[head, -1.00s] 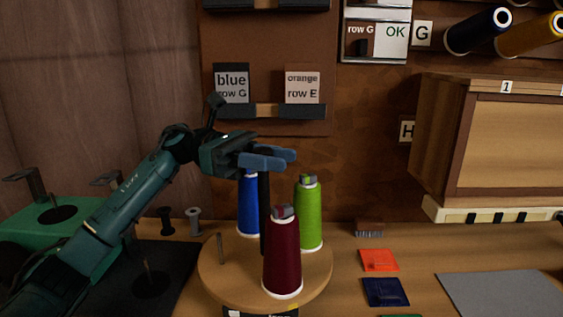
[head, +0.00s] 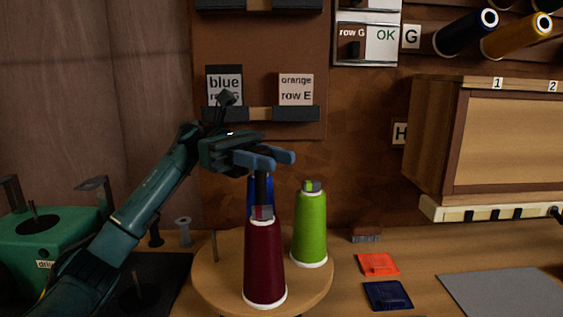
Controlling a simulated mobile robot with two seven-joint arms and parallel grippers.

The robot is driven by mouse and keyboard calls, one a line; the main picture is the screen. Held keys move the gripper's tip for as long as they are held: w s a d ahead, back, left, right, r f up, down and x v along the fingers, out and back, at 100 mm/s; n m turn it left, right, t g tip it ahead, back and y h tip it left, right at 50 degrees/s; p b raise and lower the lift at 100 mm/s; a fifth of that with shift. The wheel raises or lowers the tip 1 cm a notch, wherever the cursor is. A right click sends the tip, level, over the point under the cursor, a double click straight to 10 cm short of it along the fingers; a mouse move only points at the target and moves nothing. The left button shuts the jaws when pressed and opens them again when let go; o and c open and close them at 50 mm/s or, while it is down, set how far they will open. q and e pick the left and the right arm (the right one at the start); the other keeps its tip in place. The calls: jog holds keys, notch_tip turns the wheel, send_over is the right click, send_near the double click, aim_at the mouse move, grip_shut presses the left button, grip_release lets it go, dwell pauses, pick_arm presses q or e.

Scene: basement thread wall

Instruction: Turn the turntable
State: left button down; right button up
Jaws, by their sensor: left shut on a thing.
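The round wooden turntable (head: 225,285) stands on the bench. It bears a maroon cone of thread (head: 265,262) at the front, a green cone (head: 310,228) at the right and a blue cone (head: 266,190) at the back, partly hidden. A thin bare peg (head: 214,246) stands at its left. My left gripper (head: 268,159) is above the turntable, its blue fingers shut on the top of the dark central post (head: 261,188). The maroon cone hides the post's lower part. My right gripper is out of view.
A green machine (head: 45,240) and small empty spools (head: 183,230) are at the left. Orange (head: 378,264) and navy (head: 388,295) squares, a brush (head: 366,236) and a grey mat (head: 500,290) lie at the right. A wooden cabinet (head: 500,140) hangs above the bench.

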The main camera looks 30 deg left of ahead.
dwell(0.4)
pick_arm(q)
jog(key=c, duration=1.1)
grip_release()
jog(key=shift+o, duration=0.2)
jog(key=w+a, duration=0.1)
jog(key=a, duration=0.6)
jog(key=shift+a+p, duration=0.2)
jog(key=shift+p, duration=0.25)
jog(key=shift+c, duration=0.3)
